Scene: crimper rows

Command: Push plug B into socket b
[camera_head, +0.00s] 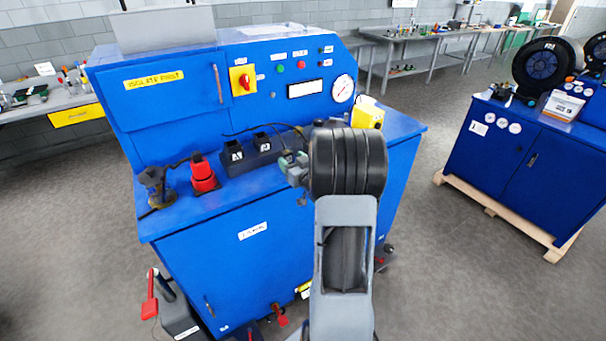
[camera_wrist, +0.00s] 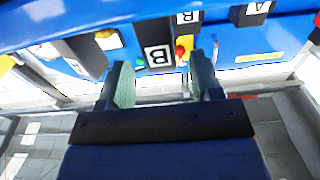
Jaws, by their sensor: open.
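My gripper (camera_head: 294,166) is at the front of the blue machine, just right of the black socket block, and partly hidden by my wrist. In the wrist view my gripper (camera_wrist: 163,85) is open, its two green pads apart. A black piece labelled B (camera_wrist: 158,57) shows beyond and between the pads; I see no contact with them. A second B label (camera_wrist: 187,17) and a black part labelled A (camera_wrist: 258,8) show at the top. In the head view the block carries labels A (camera_head: 236,156) and B (camera_head: 263,147). I cannot tell which B piece is the plug.
The blue machine (camera_head: 200,250) has a ledge with a red-topped item (camera_head: 203,173) and a dark tool (camera_head: 156,187) at left. A yellow box (camera_head: 367,112) stands to the right. A black cable runs behind the block. Grey floor lies open at right.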

